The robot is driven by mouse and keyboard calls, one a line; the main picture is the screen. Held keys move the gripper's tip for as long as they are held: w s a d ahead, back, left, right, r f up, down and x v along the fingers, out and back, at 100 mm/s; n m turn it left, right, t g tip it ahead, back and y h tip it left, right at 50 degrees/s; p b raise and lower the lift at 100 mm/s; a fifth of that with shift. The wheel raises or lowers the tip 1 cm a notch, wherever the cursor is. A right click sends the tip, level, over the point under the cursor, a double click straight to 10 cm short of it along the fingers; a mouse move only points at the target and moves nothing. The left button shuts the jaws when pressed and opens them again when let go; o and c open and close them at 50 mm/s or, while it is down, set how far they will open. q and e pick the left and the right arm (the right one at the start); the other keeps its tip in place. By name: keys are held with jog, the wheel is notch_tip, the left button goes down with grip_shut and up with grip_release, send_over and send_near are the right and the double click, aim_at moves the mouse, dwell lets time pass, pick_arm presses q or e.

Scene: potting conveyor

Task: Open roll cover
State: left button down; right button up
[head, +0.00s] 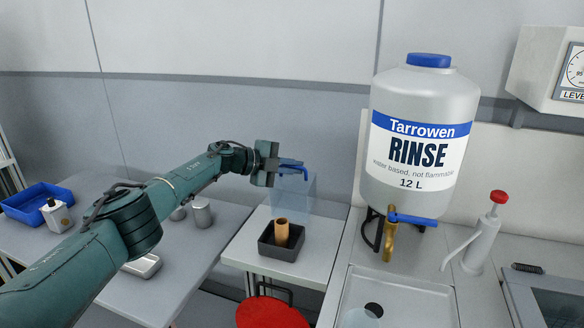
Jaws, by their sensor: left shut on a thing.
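A clear bluish cover (297,194) stands over a small white table in the middle of the head view. A blue handle (293,166) shows at its top edge. My left gripper (279,166) reaches in from the left and is shut on the blue handle; the fingers partly hide it. I cannot tell how far the cover is raised. My right gripper is not in view.
A large rinse jug (415,185) with a brass tap stands close on the right. A red round seat (272,313) is below. A blue bin (38,200) and metal cups (201,212) are left.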

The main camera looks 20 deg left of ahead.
pick_arm(q)
jog(key=c, duration=1.5)
grip_release()
jog(key=shift+a, duration=0.1)
jog(key=shift+s+a+r+p, duration=0.3)
jog(key=shift+s+a+p, duration=0.1)
jog(key=shift+s+a, duration=0.1)
jog(key=v, duration=1.1)
jog(key=shift+s+a, duration=0.2)
jog(key=shift+c, duration=0.4)
